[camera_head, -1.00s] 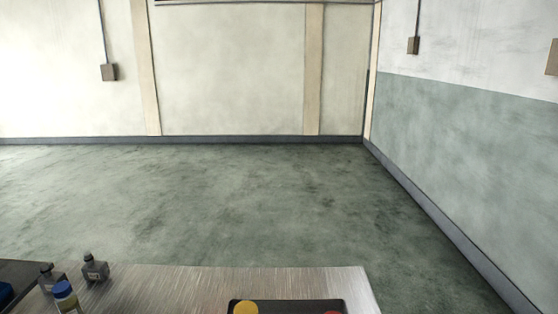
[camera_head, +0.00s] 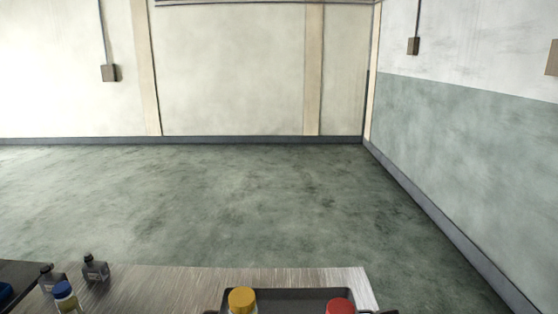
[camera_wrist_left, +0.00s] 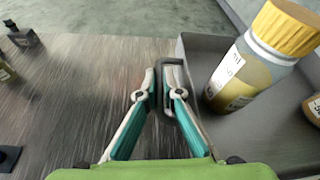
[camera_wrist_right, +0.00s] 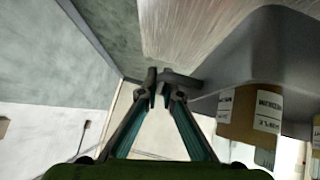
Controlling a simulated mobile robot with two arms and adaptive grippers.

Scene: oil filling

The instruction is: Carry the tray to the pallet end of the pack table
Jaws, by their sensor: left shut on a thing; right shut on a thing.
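The dark grey tray (camera_head: 290,296) is at the bottom edge of the head view, over the near right part of the metal pack table (camera_head: 200,283). A yellow-capped bottle (camera_head: 242,301) stands in its left part and a red-capped bottle (camera_head: 340,306) in its right part. My left gripper (camera_wrist_left: 165,70) is shut on the tray's left handle, beside the yellow-capped bottle (camera_wrist_left: 262,60). My right gripper (camera_wrist_right: 160,78) is shut on the tray's other handle, with labelled bottles (camera_wrist_right: 252,112) beside it. The tray's near side is cut off in the head view.
A dark surface (camera_head: 18,272) lies at the far left. The table top between them and the tray is clear. Open floor (camera_head: 240,200) lies beyond. No pallet shows.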

